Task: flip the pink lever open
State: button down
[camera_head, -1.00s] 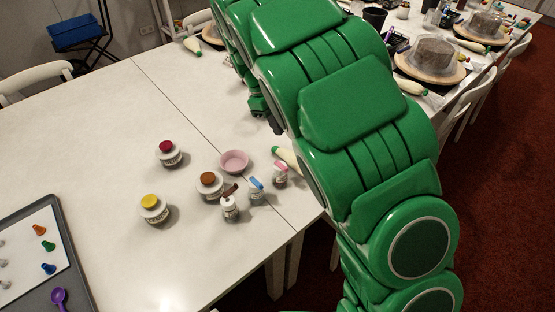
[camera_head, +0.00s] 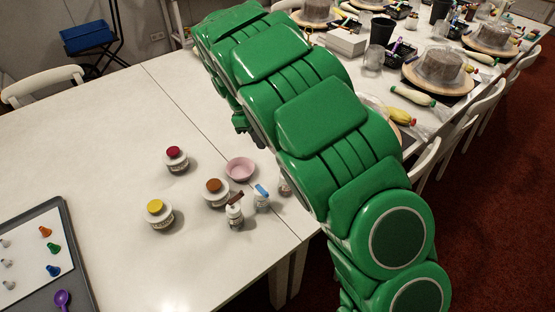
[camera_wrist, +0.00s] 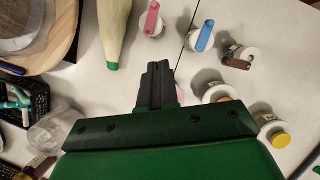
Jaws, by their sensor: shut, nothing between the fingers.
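The pink lever (camera_wrist: 151,18) sits on top of a small white bottle (camera_wrist: 145,24) near the upper edge of the wrist view. Whether it is flipped up or down is unclear from above. In the head view my arm hides the lever, and only part of its white bottle (camera_head: 285,187) shows beside the arm. My gripper (camera_wrist: 158,68) is shut and empty, with its fingertips below the pink-lever bottle in the wrist picture and apart from it.
A blue-lever bottle (camera_wrist: 203,36) and a brown-lever bottle (camera_wrist: 240,56) stand to the right of the pink one. A piping bag (camera_wrist: 113,30) lies close on its left. A pink bowl (camera_head: 240,168) and several jars stand nearby. Free tabletop (camera_head: 110,130) extends left.

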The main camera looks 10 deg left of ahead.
aim_at(284, 176)
jog(key=x, duration=0.3)
jog(key=d+x, duration=0.1)
jog(key=x, duration=0.6)
jog(key=shift+s+d+r, duration=0.15)
jog(key=shift+s+d, duration=0.15)
jog(key=shift+d, duration=0.15)
jog(key=shift+s+d, duration=0.25)
jog(key=shift+d, duration=0.6)
